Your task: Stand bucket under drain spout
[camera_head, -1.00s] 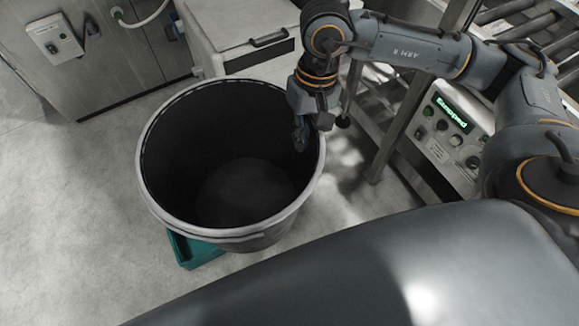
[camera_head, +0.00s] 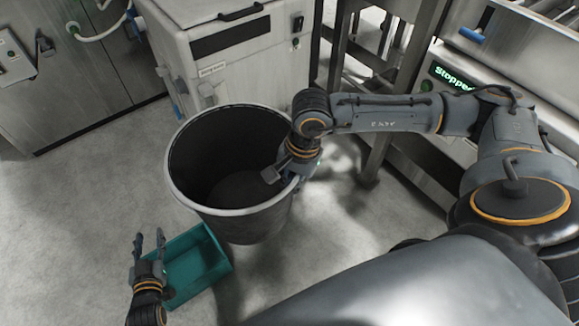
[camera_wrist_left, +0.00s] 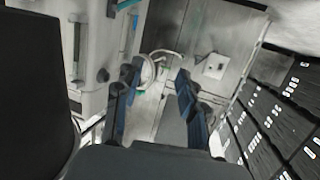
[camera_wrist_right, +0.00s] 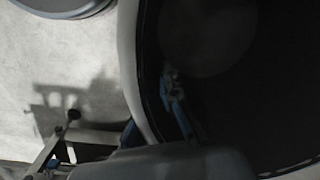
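The bucket (camera_head: 248,222) is large, dark grey and upright in the middle of the head view, its open top facing up. It looks empty. My right gripper (camera_head: 288,172) is at its right rim, one finger inside and one outside. In the right wrist view the bucket's pale rim (camera_wrist_right: 130,62) runs between the fingers, which appear closed on it. My left gripper (camera_head: 149,246) is open and empty at the lower left, apart from the bucket. I cannot surely identify the drain spout; a small blue fitting (camera_head: 177,106) shows on the cabinet's left side, behind the bucket.
A teal crate (camera_head: 222,262) is on the floor in front of the bucket. A white cabinet (camera_head: 250,70) stands behind it. A metal frame (camera_head: 385,125) and a panel reading "Stopped" (camera_head: 450,78) are at the right. Floor is clear at the left.

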